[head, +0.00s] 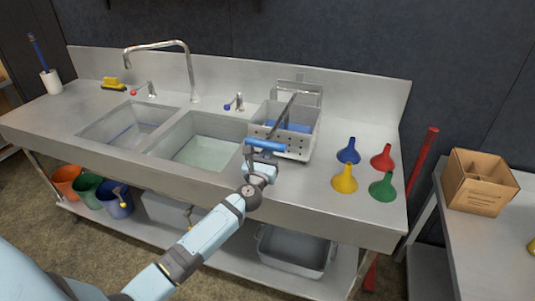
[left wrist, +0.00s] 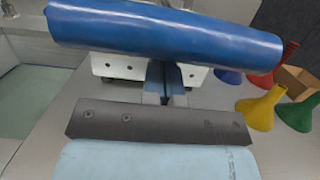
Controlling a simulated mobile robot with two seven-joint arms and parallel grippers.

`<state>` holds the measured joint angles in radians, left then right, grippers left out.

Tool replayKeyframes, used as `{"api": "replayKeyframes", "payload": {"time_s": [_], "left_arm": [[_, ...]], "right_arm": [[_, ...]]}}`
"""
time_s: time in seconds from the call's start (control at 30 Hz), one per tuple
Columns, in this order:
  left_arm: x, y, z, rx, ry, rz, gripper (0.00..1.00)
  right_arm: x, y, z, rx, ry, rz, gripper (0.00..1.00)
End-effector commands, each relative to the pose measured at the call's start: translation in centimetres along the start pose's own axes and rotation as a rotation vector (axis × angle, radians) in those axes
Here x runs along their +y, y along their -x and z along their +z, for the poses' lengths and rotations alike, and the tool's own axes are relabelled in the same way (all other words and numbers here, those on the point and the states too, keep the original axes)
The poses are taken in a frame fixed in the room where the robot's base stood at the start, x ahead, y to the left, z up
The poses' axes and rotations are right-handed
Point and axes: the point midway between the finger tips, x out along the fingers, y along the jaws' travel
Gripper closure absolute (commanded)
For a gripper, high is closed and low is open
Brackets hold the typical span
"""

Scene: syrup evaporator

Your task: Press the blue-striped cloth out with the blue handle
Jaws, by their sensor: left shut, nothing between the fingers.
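The blue handle (head: 265,145) is a thick bar at the end of a grey lever (head: 284,116) on a perforated press box (head: 296,148) at the right of the sinks. It also fills the top of the left wrist view (left wrist: 165,32). My left gripper (head: 261,157) is shut and empty, close at the handle on the near side; its fingers (left wrist: 165,80) point toward the box, under the bar in the wrist view. I cannot tell whether they touch it. Something blue (head: 291,126) shows inside the box; I cannot tell whether it is the blue-striped cloth. My right gripper is out of view.
Two sink basins lie to the left, the nearer holding pale green water (head: 205,153). Blue (head: 349,151), red (head: 383,157), yellow (head: 344,179) and green (head: 382,187) funnels stand right of the box. A cardboard box (head: 478,184) sits on a side table.

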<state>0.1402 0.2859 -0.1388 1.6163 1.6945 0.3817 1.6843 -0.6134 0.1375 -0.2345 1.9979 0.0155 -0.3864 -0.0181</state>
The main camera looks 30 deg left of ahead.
Motion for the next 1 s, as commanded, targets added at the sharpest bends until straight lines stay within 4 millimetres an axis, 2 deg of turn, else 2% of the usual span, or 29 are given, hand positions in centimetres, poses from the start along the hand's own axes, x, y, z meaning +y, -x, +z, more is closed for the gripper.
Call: {"api": "replayKeyframes", "payload": {"time_s": [0.4,0.53,1.0], "left_arm": [[0.0,0.0,0.0,0.000,0.000,0.000,1.00],[0.0,-0.1,0.6,0.000,0.001,0.000,1.00],[0.0,-1.9,7.9,-0.001,0.002,0.001,1.00]], "right_arm": [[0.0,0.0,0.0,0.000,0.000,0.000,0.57],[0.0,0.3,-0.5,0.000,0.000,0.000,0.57],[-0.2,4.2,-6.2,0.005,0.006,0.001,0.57]]}}
